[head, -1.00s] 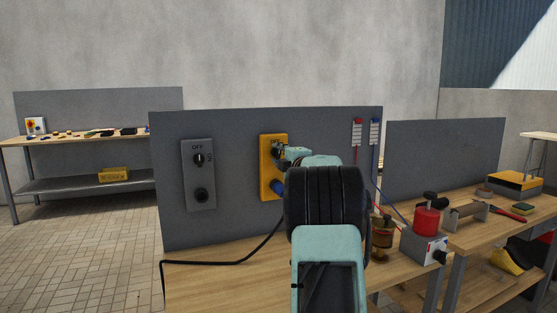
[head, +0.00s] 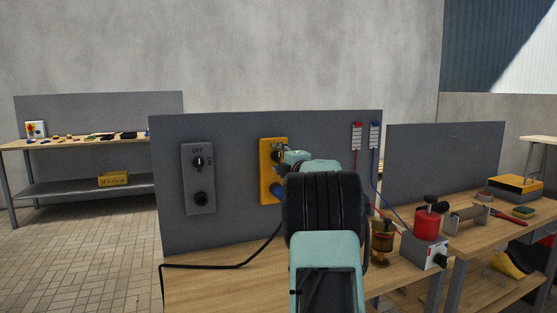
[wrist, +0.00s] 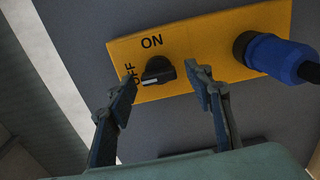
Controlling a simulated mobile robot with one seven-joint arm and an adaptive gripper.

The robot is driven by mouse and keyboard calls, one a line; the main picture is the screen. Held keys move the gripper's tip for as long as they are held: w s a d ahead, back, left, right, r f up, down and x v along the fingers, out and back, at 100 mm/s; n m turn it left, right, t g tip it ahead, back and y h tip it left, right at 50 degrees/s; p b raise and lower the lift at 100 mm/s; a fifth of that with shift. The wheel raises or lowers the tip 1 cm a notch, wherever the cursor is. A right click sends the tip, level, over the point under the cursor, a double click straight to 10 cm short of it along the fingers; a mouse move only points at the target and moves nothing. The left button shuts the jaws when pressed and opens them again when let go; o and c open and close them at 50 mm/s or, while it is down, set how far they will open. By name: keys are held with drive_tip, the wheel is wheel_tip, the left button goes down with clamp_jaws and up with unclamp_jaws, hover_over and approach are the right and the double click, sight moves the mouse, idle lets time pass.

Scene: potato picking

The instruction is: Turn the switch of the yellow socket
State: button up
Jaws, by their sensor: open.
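The yellow socket (head: 267,186) is fixed upright on the grey panel, partly hidden behind my arm in the head view. In the wrist view the yellow socket (wrist: 215,48) shows a black rotary switch (wrist: 158,71) between the printed words ON and OFF. A blue plug (wrist: 280,58) sits in its outlet, beside the switch. My gripper (wrist: 163,88) is open, with one finger on each side of the switch. The fingertips are near the plate; I cannot tell whether they touch the switch. In the head view my gripper (head: 287,157) is mostly hidden by my arm.
A grey socket (head: 199,180) with its own switch is on the panel to the left. A black cable (head: 215,266) runs across the workbench (head: 225,290). A red-topped device (head: 427,238) and red and blue leads stand to the right.

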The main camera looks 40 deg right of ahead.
drive_tip(key=shift+s, duration=0.1)
drive_tip(key=v, duration=1.1)
drive_tip(key=shift+s, duration=0.4)
